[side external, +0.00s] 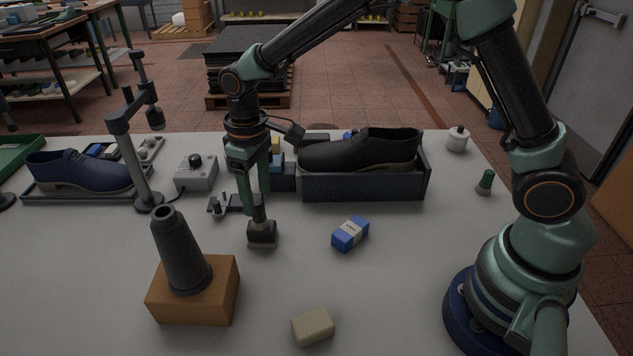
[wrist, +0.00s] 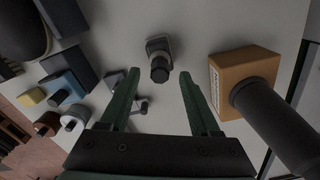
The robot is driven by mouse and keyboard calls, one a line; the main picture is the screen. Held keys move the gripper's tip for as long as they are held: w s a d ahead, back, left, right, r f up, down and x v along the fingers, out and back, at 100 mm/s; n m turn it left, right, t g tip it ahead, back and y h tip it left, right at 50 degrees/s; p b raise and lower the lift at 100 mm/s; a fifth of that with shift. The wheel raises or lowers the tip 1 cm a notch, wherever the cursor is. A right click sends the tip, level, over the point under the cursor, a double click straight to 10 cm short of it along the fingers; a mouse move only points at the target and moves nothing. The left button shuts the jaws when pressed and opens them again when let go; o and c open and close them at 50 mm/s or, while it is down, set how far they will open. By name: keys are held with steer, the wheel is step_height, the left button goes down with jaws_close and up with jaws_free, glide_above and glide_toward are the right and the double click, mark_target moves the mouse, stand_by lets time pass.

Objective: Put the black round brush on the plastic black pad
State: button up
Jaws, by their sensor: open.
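A dark round upright piece (side external: 258,212), which looks like the black round brush, stands on a squarish black base (side external: 262,238), which looks like the pad. I cannot tell whether they are two separate things. In the wrist view the round piece (wrist: 160,72) and the base (wrist: 155,44) show near the top centre. My gripper (side external: 254,202) points down over the round piece, fingers apart. In the wrist view its open fingertips (wrist: 158,76) lie to either side of the round piece, with gaps between.
A dark cone (side external: 180,250) on an orange-brown block (side external: 212,304) stands at front left. A blue box (side external: 350,233) lies to the right and a cream block (side external: 313,327) in front. A black shoe (side external: 360,151) in a dark tray (side external: 365,187) stands behind.

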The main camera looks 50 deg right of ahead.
mark_target(257, 202)
step_height(257, 202, up, 7)
steer(key=shift+r, duration=0.2)
steer(key=s+d+r+m+t, duration=0.2)
steer(key=s+d+r, duration=0.1)
steer(key=s+d, duration=0.4)
steer(key=s+d+r+m+t, duration=0.2)
steer(key=s+d+r+t, duration=0.1)
steer(key=s+d, duration=0.4)
steer(key=shift+d+r+m+t, duration=0.3)
steer(key=shift+d+r, duration=0.3)
steer(key=shift+s, duration=0.1)
stand_by(0.4)
